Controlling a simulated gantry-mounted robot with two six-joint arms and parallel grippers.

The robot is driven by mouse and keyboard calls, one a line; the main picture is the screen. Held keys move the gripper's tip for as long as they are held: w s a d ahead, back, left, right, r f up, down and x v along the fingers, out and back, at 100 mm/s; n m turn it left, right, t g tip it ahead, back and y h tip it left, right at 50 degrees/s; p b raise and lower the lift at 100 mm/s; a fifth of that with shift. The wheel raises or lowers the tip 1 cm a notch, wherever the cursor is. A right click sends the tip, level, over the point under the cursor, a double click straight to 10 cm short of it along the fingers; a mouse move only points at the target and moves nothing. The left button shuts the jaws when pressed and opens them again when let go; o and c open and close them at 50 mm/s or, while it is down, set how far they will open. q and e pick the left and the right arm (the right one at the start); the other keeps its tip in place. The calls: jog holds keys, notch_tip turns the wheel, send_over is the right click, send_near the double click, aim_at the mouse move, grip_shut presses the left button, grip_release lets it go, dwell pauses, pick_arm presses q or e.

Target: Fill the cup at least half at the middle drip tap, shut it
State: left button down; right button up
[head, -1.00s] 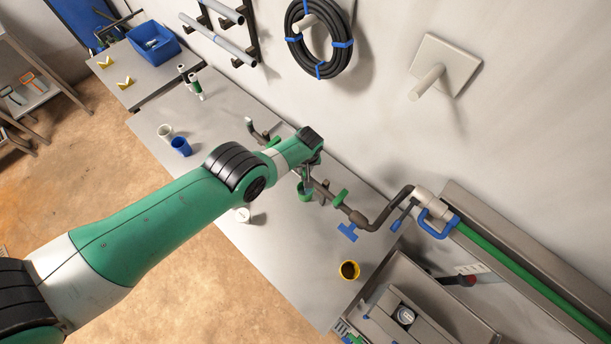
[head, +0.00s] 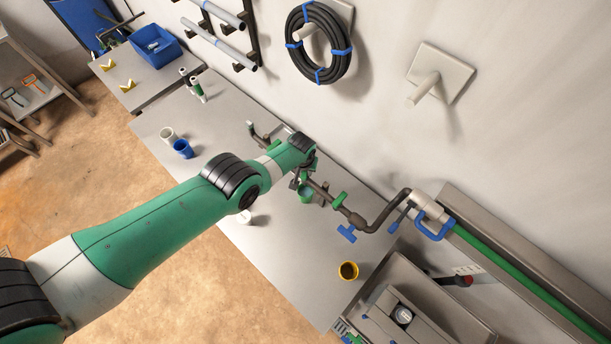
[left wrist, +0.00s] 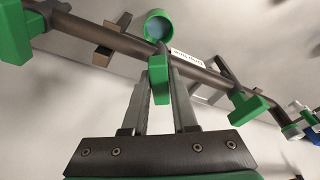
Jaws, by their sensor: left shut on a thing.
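The manifold pipe (left wrist: 205,68) runs along the bench with several green tap handles. My left gripper (left wrist: 160,62) is shut on the middle green tap handle (left wrist: 158,80), which lies between its fingers in the left wrist view. A green cup (left wrist: 160,13) is just beyond the pipe near this tap, with its round mouth and a blue-grey inside showing. I cannot tell its water level. In the head view the cup (head: 306,194) shows partly, by the pipe below my left gripper (head: 303,174). My right gripper is not in view.
The bench's front middle is mostly clear.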

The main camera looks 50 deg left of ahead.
pick_arm(q)
jog(key=m, duration=0.3)
jog(key=shift+a, duration=0.1)
jog(key=shift+m+h, duration=0.4)
jog(key=shift+m, duration=1.6)
jog(key=shift+c, duration=2.4)
grip_release()
